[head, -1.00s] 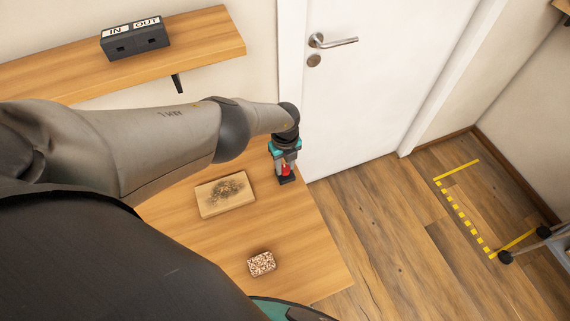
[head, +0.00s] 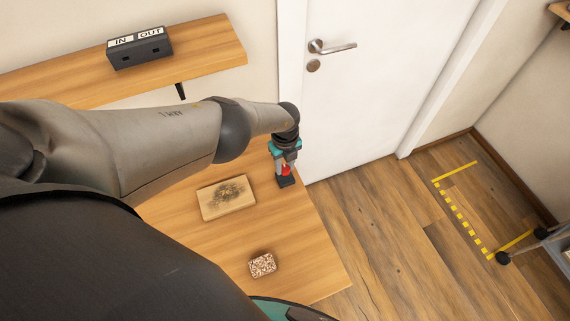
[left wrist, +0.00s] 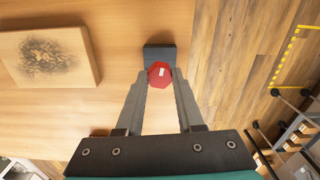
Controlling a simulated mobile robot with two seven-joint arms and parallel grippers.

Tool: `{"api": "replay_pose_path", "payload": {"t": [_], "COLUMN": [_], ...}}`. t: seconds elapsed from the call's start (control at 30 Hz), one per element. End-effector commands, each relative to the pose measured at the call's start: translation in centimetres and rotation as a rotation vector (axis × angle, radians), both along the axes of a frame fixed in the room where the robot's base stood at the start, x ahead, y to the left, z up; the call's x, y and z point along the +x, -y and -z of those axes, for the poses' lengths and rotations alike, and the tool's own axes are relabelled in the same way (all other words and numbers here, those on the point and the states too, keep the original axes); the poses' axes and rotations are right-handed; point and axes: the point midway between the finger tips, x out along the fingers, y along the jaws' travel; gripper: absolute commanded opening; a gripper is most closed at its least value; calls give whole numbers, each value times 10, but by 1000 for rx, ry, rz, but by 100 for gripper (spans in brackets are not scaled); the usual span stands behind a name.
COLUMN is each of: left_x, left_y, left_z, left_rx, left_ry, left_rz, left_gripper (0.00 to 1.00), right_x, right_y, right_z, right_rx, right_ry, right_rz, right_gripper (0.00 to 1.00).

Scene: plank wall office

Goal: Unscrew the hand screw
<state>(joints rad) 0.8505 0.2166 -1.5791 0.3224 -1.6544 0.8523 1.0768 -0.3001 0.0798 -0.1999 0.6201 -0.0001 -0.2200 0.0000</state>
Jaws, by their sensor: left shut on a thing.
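The hand screw shows as a red knob with a small white mark (left wrist: 160,73) in the left wrist view, set on a dark block (left wrist: 152,52) near the table edge. In the head view the red knob (head: 286,170) sits just above the dark block (head: 286,181). My left gripper (head: 285,166) reaches down from above, and its fingers (left wrist: 160,80) are shut on the red knob. Whatever thread lies under the knob is hidden. My right gripper is not in view.
The wooden table (head: 300,250) holds a board with a dark scorched patch (head: 226,198) and a small speckled block (head: 262,265). A shelf with an IN/OUT box (head: 139,48) is on the wall. A white door (head: 380,70) stands beyond the table's right edge.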

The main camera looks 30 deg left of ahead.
Motion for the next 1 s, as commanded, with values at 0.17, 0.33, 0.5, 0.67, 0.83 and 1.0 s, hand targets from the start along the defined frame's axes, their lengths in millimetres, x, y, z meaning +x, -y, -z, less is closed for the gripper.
{"api": "replay_pose_path", "payload": {"t": [0.17,0.33,0.5,0.67,0.83,1.0], "left_x": [0,0,0,0,3,9], "left_y": [0,0,1,1,6,23], "left_z": [-5,-18,-30,-30,-30,-31], "left_rx": [0,-1,-1,-1,-1,-2], "left_ry": [0,-1,0,0,0,3], "left_rz": [0,0,1,9,79,289], "left_gripper": [0,0,0,0,0,0], "right_x": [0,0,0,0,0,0], "right_y": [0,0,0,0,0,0], "right_z": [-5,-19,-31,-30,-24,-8], "right_rx": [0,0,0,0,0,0], "right_ry": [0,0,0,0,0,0], "right_rz": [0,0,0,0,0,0], "right_gripper": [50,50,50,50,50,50]}}
